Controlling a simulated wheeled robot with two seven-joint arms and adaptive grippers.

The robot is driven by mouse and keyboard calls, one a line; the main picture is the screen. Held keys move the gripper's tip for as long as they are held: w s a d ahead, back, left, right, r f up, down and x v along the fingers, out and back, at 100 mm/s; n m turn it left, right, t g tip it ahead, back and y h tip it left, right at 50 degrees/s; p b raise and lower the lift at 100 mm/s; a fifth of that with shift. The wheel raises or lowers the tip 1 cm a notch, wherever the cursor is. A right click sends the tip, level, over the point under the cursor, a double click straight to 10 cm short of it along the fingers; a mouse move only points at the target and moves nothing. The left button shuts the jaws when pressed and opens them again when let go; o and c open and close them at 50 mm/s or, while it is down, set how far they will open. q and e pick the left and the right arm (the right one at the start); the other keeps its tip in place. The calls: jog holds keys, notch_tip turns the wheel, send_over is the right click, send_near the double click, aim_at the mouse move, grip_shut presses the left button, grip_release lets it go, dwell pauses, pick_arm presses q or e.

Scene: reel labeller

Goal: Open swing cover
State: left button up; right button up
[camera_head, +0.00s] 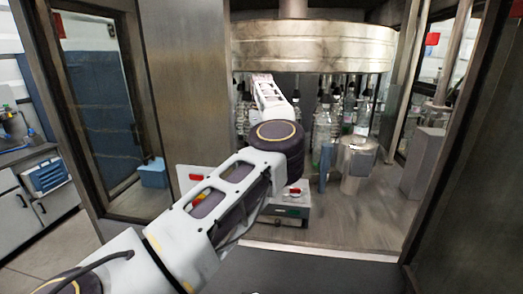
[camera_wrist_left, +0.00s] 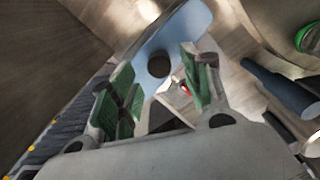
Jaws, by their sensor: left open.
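In the left wrist view my left gripper (camera_wrist_left: 158,82) is open, with green pads on its two fingers. A light blue panel (camera_wrist_left: 182,36) with a dark round spot (camera_wrist_left: 159,64) shows beyond and between the fingertips; I cannot tell whether they touch it. This panel may be the swing cover, but the frames do not make that certain. In the head view my left arm (camera_head: 215,205) reaches into the machine and hides the gripper. A low grey unit with red parts (camera_head: 291,205), perhaps the labeller, is partly hidden behind the arm. My right gripper is in neither view.
A large metal drum (camera_head: 315,45) hangs above several clear bottles (camera_head: 321,135). A metal cylinder (camera_head: 355,165) stands right of the arm. Steel frame posts (camera_head: 180,80) border the opening on the left. The metal deck (camera_head: 350,225) at the front right is bare.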

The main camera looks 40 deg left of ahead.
pick_arm(q)
jog(key=shift+f, duration=1.45)
grip_shut()
